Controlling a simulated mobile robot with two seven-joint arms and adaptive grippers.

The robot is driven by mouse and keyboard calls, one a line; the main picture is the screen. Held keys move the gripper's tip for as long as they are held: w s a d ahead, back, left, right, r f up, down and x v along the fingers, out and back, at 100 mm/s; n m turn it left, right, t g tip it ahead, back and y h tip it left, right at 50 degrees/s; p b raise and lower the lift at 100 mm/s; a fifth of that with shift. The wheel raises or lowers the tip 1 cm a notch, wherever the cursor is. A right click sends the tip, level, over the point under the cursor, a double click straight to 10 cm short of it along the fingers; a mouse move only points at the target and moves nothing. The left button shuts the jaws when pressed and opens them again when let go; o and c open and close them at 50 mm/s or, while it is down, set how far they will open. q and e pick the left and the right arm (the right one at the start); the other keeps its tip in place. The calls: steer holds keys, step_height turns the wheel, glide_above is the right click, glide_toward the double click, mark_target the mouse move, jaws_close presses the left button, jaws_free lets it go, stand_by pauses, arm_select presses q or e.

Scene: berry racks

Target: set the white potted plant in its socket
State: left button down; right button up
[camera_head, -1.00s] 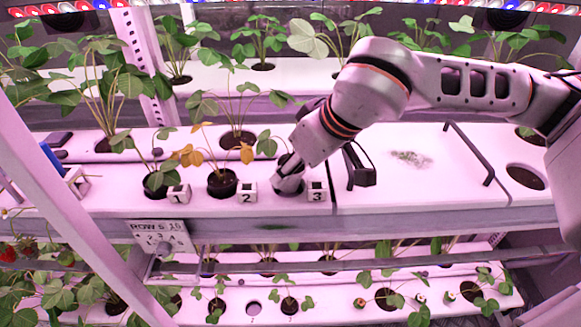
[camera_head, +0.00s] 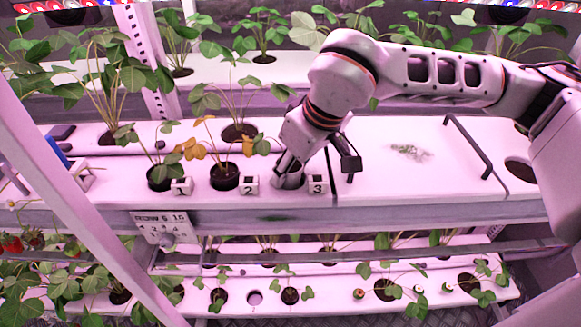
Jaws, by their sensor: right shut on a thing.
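My right gripper (camera_head: 287,164) points down at the socket by number block 3 (camera_head: 317,184) on the middle shelf. It is shut on the white potted plant (camera_head: 289,181), whose pale pot shows just below the fingers. The pot is at the socket opening; the gripper hides much of it, and I cannot tell whether it is fully seated. My left gripper is not in view.
Dark pots with plants stand by block 1 (camera_head: 181,186) and block 2 (camera_head: 248,185); the second (camera_head: 224,177) has orange leaves. A white panel with a black handle (camera_head: 468,148) lies to the right. A slanted white post (camera_head: 75,225) crosses the left.

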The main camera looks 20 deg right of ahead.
steer(key=shift+s+f, duration=0.1)
steer(key=shift+f, duration=0.2)
steer(key=o, duration=1)
steer(key=shift+o, duration=1.2)
steer(key=shift+f, duration=0.1)
